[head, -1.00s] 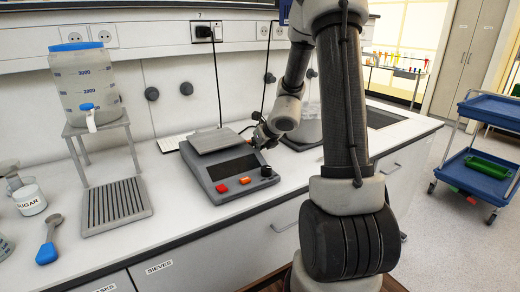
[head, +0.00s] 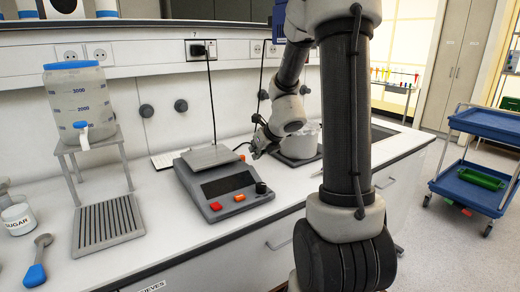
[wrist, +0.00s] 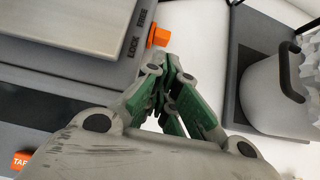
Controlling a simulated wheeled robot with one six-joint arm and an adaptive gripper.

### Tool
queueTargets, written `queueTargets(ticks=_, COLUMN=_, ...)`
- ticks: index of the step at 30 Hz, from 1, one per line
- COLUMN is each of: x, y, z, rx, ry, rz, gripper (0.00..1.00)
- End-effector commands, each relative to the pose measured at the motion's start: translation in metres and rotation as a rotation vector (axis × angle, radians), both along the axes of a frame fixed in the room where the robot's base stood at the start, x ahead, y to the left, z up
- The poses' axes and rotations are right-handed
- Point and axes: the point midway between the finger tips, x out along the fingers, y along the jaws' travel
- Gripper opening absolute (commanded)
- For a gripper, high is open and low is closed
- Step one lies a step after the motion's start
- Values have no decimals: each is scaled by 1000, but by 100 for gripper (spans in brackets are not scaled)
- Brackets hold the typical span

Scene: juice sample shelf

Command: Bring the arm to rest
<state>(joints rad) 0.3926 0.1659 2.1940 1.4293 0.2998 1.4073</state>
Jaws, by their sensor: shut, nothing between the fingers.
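My gripper (head: 255,150) is above the bench, just right of the grey scale (head: 217,184). In the wrist view my gripper (wrist: 170,68) has its green-padded fingers drawn together with nothing between them. An orange lever (wrist: 158,36) beside the LOCK and FREE labels shows just beyond the fingertips. I cannot tell whether the fingers touch it. My arm reaches up and over from the right side of the head view and hides part of the bench.
A white pot (head: 303,139) stands on a dark base right of my gripper. The clear dispenser (head: 80,103) stands on its rack at left, with a drip tray (head: 107,222) before it. A blue-handled scoop (head: 36,262) lies front left. A blue cart (head: 480,180) stands at right.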

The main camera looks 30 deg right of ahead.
Motion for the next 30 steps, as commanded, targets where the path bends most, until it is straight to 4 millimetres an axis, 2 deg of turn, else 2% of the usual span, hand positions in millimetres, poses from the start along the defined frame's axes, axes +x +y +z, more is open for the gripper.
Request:
queueTargets(ticks=3, x=-15, y=0, z=15, rx=-3, ry=-1, rz=1, gripper=0)
queueTargets(ticks=7, x=-24, y=-1, z=24, rx=-1, ry=0, rz=-1, gripper=0)
queueTargets(ticks=14, x=-27, y=-1, z=25, rx=-5, ry=3, rz=4, gripper=0)
queueTargets(ticks=17, x=-27, y=1, z=25, rx=-51, ry=1, rz=64, gripper=0)
queueTargets(ticks=20, x=-34, y=11, z=22, rx=-174, ry=11, rz=268, gripper=0)
queueTargets(ticks=23, x=-60, y=25, z=8, rx=-357, ry=45, rz=623, gripper=0)
queueTargets(ticks=26, x=-100, y=42, z=11, rx=-579, ry=41, rz=1050, gripper=0)
queueTargets(ticks=29, x=-152, y=59, z=24, rx=-823, ry=10, rz=1539, gripper=0)
queueTargets(ticks=30, x=-176, y=63, z=31, rx=-923, ry=-6, rz=1744, gripper=0)
